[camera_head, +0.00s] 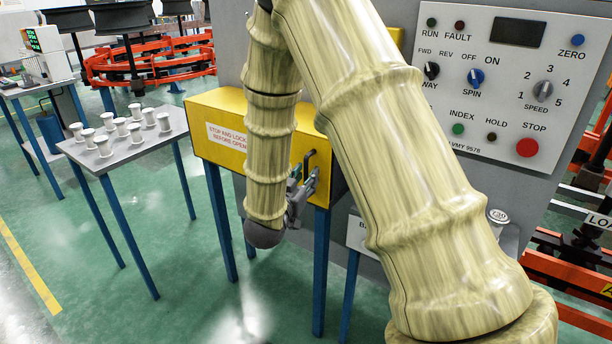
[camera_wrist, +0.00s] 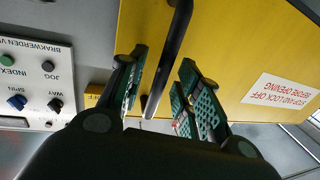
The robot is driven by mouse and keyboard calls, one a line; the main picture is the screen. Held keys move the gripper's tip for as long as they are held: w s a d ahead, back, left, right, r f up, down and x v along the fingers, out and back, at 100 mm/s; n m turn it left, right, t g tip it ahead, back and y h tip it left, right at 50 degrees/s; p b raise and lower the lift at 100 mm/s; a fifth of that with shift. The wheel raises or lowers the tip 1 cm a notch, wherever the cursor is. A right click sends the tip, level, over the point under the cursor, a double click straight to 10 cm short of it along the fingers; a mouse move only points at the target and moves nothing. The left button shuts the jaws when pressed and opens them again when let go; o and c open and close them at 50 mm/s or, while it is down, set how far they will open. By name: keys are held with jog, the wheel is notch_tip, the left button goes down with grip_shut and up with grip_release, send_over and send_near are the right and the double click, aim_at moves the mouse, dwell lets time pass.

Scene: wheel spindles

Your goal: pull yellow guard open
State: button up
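The yellow guard (camera_head: 222,130) is a yellow box-like cover on blue legs, with a white stop-and-lock-off label; it appears shut. Its dark bar handle (camera_head: 309,156) is partly hidden behind my arm in the head view. In the wrist view the yellow guard (camera_wrist: 235,50) fills the upper right, and the black handle (camera_wrist: 176,40) runs between my fingers. My gripper (camera_wrist: 162,72) is open, with its green-padded fingers on either side of the handle and a visible gap at each side. In the head view my gripper (camera_head: 301,190) is at the handle's lower end.
A grey control panel (camera_head: 497,85) with knobs and a red stop button stands right of the guard. A grey table (camera_head: 130,150) with several white spools stands left. Red-orange racks (camera_head: 150,68) are behind. Green floor (camera_head: 80,225) is clear at the lower left.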

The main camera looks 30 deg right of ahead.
jog(key=shift+w+d, duration=0.25)
jog(key=shift+d, duration=0.1)
grip_shut()
jog(key=shift+a, duration=0.1)
